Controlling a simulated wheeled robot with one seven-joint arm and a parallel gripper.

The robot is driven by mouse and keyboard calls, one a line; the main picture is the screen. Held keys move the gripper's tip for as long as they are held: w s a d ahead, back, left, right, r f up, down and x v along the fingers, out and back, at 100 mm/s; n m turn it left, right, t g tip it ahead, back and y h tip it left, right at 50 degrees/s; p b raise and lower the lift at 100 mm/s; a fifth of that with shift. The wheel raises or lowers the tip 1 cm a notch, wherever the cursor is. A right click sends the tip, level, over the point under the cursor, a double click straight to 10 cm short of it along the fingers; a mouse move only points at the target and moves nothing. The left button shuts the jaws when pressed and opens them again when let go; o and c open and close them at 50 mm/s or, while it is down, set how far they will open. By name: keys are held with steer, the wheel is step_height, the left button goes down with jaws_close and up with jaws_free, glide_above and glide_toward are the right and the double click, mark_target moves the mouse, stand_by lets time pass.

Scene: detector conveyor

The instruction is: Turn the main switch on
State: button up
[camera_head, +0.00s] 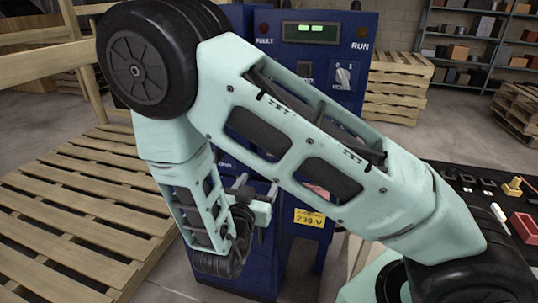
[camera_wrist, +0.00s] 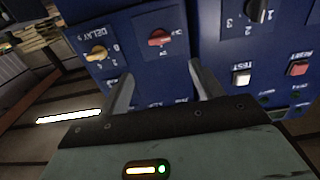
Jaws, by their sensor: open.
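A dark blue control cabinet (camera_head: 320,60) stands behind my arm in the head view. A rotary switch (camera_head: 343,77) marked 0 and 1 sits on its upper right face; its pointer direction and lower label are too small to tell. In the wrist view, a red knob (camera_wrist: 160,39) lies beyond and between my fingers, with a yellow knob (camera_wrist: 96,53) to the left and a black knob (camera_wrist: 256,10) at the upper right. Which control is the main switch is not readable there. My gripper (camera_wrist: 161,70) is open and empty, apart from the panel. It also shows low before the cabinet (camera_head: 252,190).
The wrist view also shows a white TEST button (camera_wrist: 241,77) and a red button (camera_wrist: 299,68). A yellow 230 V label (camera_head: 308,218) is low on the cabinet. Pallets (camera_head: 75,205) lie left. A black table (camera_head: 470,185) with small items stands right.

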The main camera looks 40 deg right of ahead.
steer(key=p+x, duration=0.3)
steer(key=x, duration=1.1)
steer(key=c, duration=1)
